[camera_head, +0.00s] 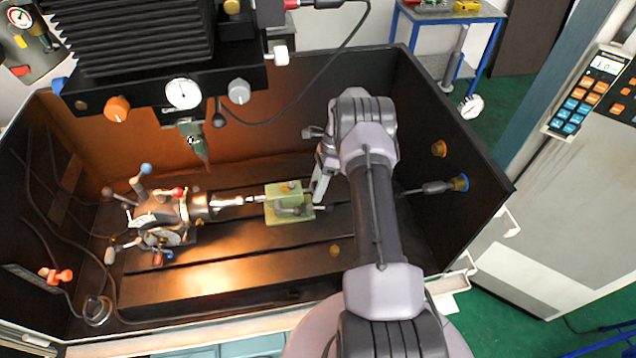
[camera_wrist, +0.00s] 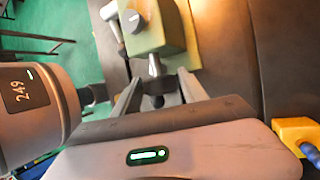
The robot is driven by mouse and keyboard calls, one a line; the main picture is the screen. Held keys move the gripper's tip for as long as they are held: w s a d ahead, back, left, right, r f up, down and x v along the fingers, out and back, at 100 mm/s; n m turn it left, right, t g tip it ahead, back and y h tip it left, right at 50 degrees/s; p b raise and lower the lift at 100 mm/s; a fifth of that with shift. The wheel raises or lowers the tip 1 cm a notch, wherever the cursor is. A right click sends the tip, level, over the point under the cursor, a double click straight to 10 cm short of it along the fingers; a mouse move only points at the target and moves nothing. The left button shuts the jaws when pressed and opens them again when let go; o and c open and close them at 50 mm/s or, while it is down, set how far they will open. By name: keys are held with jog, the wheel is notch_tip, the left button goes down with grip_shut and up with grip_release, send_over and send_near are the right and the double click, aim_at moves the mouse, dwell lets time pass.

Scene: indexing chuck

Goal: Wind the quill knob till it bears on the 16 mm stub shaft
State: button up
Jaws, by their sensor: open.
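The green tailstock (camera_head: 284,209) sits on the dark bed, and its block also shows in the wrist view (camera_wrist: 165,35). The dark quill knob (camera_wrist: 157,101) stands out from the block on a pale metal stem, between my fingers. My gripper (camera_wrist: 158,78) is open, with one finger on each side of the knob and stem; contact is not visible. In the head view my gripper (camera_head: 319,188) is at the tailstock's right end and hides the knob. The bright stub shaft (camera_head: 230,201) points from the indexing chuck (camera_head: 199,206) toward the tailstock. Whether the quill touches it is too small to tell.
The indexing head (camera_head: 158,222) with coloured ball handles stands at the left of the bed. The machine head (camera_head: 183,94) with dials overhangs the back. A hose nozzle (camera_head: 432,188) juts from the right wall.

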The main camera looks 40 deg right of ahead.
jog(key=v, duration=1.1)
jog(key=shift+r, duration=0.25)
